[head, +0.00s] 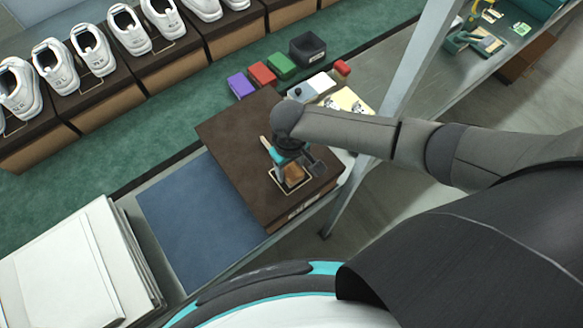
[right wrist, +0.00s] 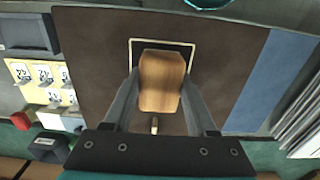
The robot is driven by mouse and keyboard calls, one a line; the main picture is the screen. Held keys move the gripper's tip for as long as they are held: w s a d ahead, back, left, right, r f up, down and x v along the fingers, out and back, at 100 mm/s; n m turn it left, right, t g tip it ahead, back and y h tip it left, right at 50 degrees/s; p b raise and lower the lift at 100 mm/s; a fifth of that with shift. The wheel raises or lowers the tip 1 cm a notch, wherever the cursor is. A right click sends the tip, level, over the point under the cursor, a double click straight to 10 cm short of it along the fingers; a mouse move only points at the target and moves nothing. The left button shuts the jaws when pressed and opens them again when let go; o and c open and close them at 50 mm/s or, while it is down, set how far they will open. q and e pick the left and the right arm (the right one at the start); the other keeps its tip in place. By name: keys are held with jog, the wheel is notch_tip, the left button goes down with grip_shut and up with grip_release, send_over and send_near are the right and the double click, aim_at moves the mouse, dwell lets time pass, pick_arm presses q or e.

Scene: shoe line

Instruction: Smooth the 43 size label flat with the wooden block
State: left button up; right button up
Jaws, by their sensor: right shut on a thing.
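The wooden block (right wrist: 161,82) is between the two fingers of my right gripper (right wrist: 160,90), which is shut on it. In the head view the block (head: 293,174) is low over the top of a dark brown shoe box (head: 232,135), inside a cream outlined rectangle (head: 273,176). The outline (right wrist: 131,52) also shows around the block in the right wrist view. I cannot tell whether the block touches the box. The 43 size label does not show; the block and gripper hide the area under them. My left gripper is not in view.
A label sheet (right wrist: 29,89) lies beside the box. A small tan-tipped thing (head: 265,143) shows behind the gripper. A blue mat (head: 200,215) lies left of the box, then a white stack (head: 60,275). Coloured blocks (head: 262,74) and a dark bin (head: 307,48) stand behind. White shoes line the back.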

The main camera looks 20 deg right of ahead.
jog(key=shift+r, duration=0.1)
notch_tip(320, 180, up, 5)
jog(key=p, duration=0.5)
jog(key=shift+r+p, duration=0.45)
jog(key=shift+p, duration=0.05)
jog(key=shift+r, duration=1.5)
